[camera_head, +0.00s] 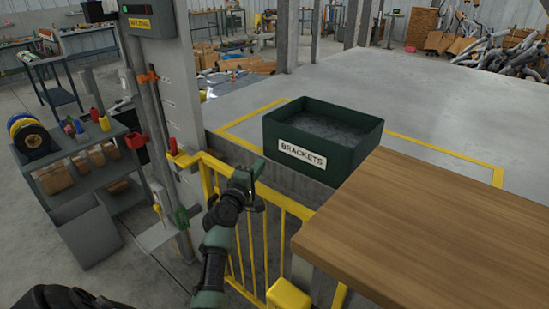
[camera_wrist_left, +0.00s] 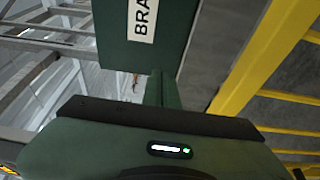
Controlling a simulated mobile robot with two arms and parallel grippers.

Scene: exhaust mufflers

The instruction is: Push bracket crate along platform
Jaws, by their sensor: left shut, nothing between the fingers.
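The dark green bracket crate (camera_head: 347,160) with a white "BRACKETS" label stands upright on the grey concrete platform (camera_head: 440,105), near its front edge and partly inside a yellow painted outline. It holds a grey mass of small parts. My right gripper is not in view.
A yellow railing (camera_head: 252,235) runs below the platform edge beside my left arm. A wooden tabletop (camera_head: 440,225) lies close to the right of the crate. A grey post with levers (camera_head: 165,90) stands at left. The platform behind the crate is clear.

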